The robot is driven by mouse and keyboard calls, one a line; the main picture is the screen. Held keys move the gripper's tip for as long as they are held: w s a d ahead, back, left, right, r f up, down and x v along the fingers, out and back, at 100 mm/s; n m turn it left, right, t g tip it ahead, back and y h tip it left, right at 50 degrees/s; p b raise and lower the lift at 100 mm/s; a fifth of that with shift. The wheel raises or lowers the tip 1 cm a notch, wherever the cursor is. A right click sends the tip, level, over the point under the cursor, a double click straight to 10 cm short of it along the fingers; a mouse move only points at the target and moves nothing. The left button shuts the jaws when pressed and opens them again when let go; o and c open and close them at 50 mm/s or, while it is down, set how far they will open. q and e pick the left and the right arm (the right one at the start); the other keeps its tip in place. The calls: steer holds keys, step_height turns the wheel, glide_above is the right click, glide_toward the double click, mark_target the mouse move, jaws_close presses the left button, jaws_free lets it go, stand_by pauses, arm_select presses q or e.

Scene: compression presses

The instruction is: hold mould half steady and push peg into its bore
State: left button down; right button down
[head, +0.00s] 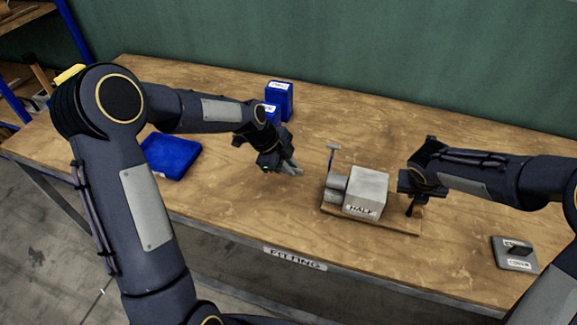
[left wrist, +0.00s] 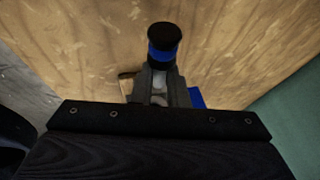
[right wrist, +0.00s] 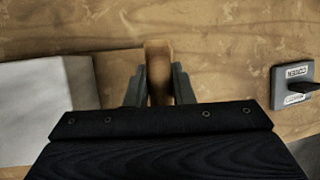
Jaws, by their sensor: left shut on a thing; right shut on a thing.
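The mould half (head: 367,190) is a pale grey block labelled HALF on a thin wooden board (head: 400,226), with a round grey boss on its left side. My left gripper (head: 292,168) is left of the block, apart from it. It is shut on a black round-ended thing with a blue band, probably the peg (left wrist: 163,45). Its far end is hidden. My right gripper (head: 410,208) is at the board's right end, shut on a brown wooden upright piece (right wrist: 158,75). The block also shows in the right wrist view (right wrist: 40,95), apart from the fingers.
A T-topped post (head: 332,155) stands beside the boss. Blue boxes (head: 280,100) stand at the back, and a blue tray (head: 172,156) lies at left. A grey labelled plate (head: 515,254) lies at right. The table (head: 220,205) is bare between tray and block.

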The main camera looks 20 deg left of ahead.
arm_select(q)
steer(key=shift+d, duration=2.9)
steer(key=shift+d, duration=1.55)
steer(key=c, duration=1.3)
jaws_free()
steer(key=shift+s, duration=0.1)
steer(key=shift+c, duration=0.2)
steer(key=v, duration=1.2)
